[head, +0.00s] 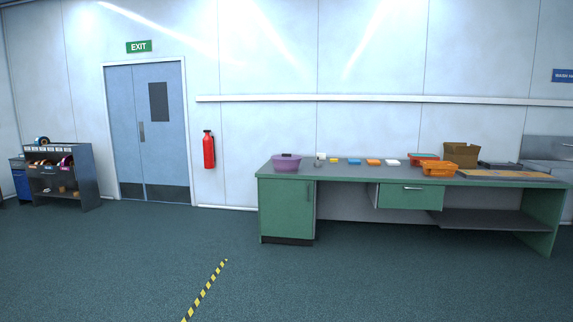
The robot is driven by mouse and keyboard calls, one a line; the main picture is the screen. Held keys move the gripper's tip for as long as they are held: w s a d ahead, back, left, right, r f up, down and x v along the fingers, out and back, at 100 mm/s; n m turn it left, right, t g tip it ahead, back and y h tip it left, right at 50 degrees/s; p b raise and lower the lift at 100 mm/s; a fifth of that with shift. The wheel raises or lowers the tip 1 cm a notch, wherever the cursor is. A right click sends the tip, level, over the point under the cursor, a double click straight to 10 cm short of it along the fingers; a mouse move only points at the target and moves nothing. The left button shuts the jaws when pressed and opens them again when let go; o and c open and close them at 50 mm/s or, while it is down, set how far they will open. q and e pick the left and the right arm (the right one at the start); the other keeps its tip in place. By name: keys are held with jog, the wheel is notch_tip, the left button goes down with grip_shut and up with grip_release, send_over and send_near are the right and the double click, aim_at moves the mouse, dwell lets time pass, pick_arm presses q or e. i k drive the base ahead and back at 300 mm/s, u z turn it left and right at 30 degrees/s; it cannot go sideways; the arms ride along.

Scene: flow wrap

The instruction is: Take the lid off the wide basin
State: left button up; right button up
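A wide purple basin (287,163) stands at the left end of the green workbench (400,178) in the head view. A dark piece (287,155) shows at the top middle of the basin; it looks like a handle on a lid, but it is too small to be sure. The basin is some way off across the floor. Neither of my grippers is in view.
Small blocks, an orange basket (438,168) and a cardboard box (460,154) stand further right on the bench. A grey shelf unit (72,178) is at the left, near a blue double door (148,130). The floor before the bench is clear, with a striped tape line (205,291).

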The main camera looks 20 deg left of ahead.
aim_at(285, 156)
jog(key=u, duration=0.1)
jog(key=i, duration=1.9)
jog(key=u, duration=0.35)
jog(key=i, duration=2.25)
jog(key=u, duration=0.25)
jog(key=i, duration=2.25)
